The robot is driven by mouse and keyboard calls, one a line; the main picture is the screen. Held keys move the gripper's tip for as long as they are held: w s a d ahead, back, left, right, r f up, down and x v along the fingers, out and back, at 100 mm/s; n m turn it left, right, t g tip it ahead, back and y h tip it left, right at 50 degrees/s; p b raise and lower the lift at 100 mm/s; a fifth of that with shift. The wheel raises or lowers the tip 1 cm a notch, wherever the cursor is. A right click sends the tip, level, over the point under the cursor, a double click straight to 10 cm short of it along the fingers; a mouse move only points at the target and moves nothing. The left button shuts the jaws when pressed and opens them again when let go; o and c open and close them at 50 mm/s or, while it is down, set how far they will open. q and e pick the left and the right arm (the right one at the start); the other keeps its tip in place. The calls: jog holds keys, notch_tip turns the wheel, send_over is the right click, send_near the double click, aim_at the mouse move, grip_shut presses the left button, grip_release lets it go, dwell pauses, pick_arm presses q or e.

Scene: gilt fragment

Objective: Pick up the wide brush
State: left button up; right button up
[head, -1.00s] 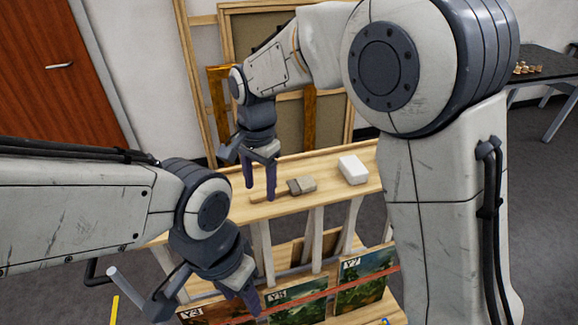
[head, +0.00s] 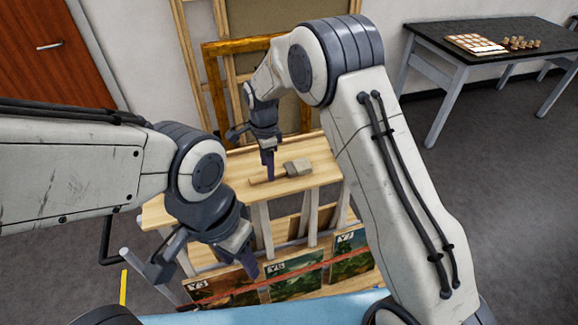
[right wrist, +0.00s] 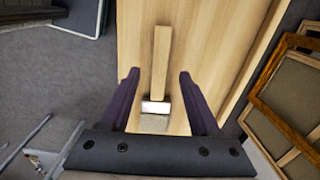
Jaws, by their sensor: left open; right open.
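The wide brush (head: 296,168) lies flat on the wooden tabletop (head: 215,190), its handle pointing left in the head view. My right gripper (head: 269,177) is open, pointing down over the handle. In the right wrist view the brush handle (right wrist: 160,62) runs between the spread fingers of the right gripper (right wrist: 157,76), with a gap on both sides. The pale ferrule and grey bristles lie nearer the palm, and the palm edge partly hides the bristles. My left gripper (head: 248,266) is open and empty, low in front of the rack.
Numbered paintings (head: 296,276) stand in the rack below the tabletop. Wooden frames (head: 216,85) lean behind it. A black table (head: 500,48) with small items stands at the back right.

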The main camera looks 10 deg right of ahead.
jog(key=shift+f, duration=1.25)
grip_shut()
jog(key=shift+r, duration=0.15)
